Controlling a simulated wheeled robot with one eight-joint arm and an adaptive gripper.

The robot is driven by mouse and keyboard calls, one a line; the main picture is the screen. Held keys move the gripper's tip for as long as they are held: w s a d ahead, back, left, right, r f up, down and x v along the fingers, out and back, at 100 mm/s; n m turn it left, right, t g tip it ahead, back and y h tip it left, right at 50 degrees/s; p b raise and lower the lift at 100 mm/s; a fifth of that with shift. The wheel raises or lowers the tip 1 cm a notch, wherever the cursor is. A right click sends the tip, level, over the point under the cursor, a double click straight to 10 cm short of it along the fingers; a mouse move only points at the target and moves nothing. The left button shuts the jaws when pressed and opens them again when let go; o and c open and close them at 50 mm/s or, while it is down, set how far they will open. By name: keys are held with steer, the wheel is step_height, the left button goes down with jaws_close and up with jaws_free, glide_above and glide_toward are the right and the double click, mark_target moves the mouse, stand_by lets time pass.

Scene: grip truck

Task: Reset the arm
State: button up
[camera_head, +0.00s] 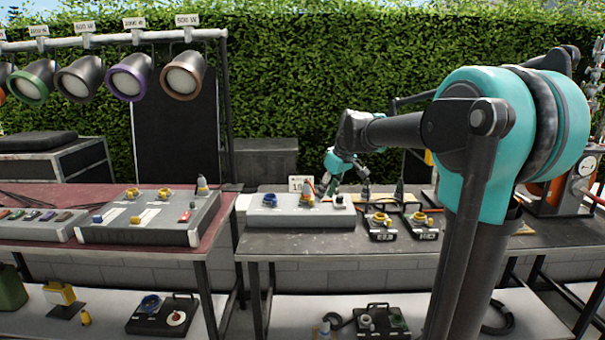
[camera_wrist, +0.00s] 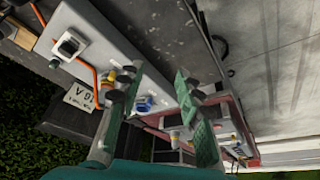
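My gripper (camera_head: 349,190) is over the right-hand table, pointing down, just above the right end of a pale grey connector box. In the wrist view its two green fingers (camera_wrist: 157,90) stand apart, with nothing held between them. Beyond the fingertips is the box's blue socket (camera_wrist: 143,103). My arm reaches in from the right of the head view, with a large teal joint and dark links. It covers part of the table behind it.
The connector box (camera_head: 290,217) carries a blue socket, a yellow connector and a white plug with an orange cable. Several yellow-topped black units (camera_head: 381,228) sit beside it. A larger grey panel (camera_head: 150,228) is on the left table. Lamps hang at upper left; a hedge is behind.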

steer(key=s+d+f+m+h, duration=0.1)
steer(key=s+d+f+m, duration=0.2)
steer(key=s+f, duration=0.5)
steer(key=s+d+f+m+h, duration=0.1)
steer(key=s+d+f, duration=0.3)
steer(key=s+f, duration=0.4)
steer(key=s+d+f+m+t+h, duration=0.1)
steer(key=s+d+f+m, duration=0.3)
steer(key=s+f, duration=0.4)
steer(key=s, duration=0.4)
steer(key=shift+d+m, duration=0.25)
steer(key=shift+m, duration=0.05)
